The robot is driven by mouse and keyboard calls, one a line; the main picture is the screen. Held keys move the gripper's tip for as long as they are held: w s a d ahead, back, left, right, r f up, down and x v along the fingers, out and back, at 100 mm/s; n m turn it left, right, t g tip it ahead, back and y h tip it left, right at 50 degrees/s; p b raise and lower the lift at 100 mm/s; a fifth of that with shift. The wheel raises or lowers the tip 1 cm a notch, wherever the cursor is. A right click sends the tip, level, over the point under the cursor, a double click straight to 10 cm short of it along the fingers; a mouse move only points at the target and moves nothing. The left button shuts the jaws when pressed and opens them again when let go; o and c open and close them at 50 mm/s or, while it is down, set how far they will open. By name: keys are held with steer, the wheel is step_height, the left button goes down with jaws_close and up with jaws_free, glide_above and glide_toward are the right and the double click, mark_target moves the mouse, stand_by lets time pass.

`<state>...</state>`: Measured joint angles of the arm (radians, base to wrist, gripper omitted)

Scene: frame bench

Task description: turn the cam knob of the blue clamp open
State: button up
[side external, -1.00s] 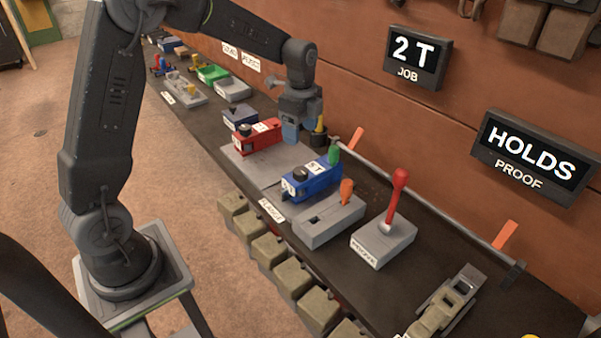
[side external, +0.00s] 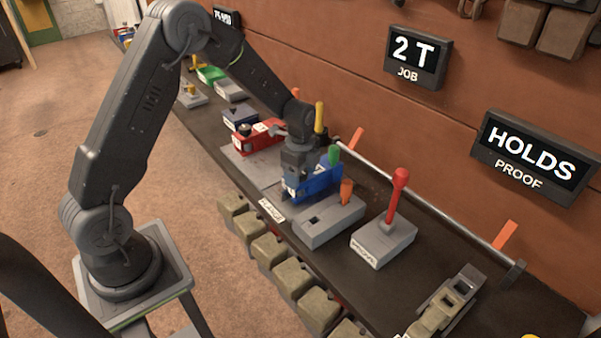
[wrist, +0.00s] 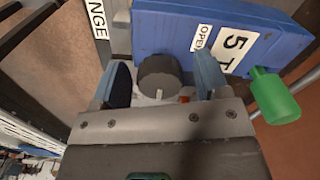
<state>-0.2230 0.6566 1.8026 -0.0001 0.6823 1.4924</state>
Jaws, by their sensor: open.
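The blue clamp (side external: 322,182) sits on the bench and is partly hidden behind my gripper in the side view. In the wrist view the blue clamp (wrist: 175,30) shows a "5 T" label, an "OPEN" label and a green-tipped handle (wrist: 274,97). Its dark round cam knob (wrist: 160,76) stands between my two blue fingers. My gripper (wrist: 163,82) is open, with a finger on each side of the knob and a gap visible to it. In the side view my gripper (side external: 296,180) is over the near end of the clamp, and the knob is hidden there.
A red clamp (side external: 262,135) stands farther back along the bench. A grey block with an orange peg (side external: 346,190) and a grey box with a red lever (side external: 397,195) stand nearer.

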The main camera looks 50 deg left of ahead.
steer(key=c, duration=0.9)
steer(key=shift+c, duration=0.2)
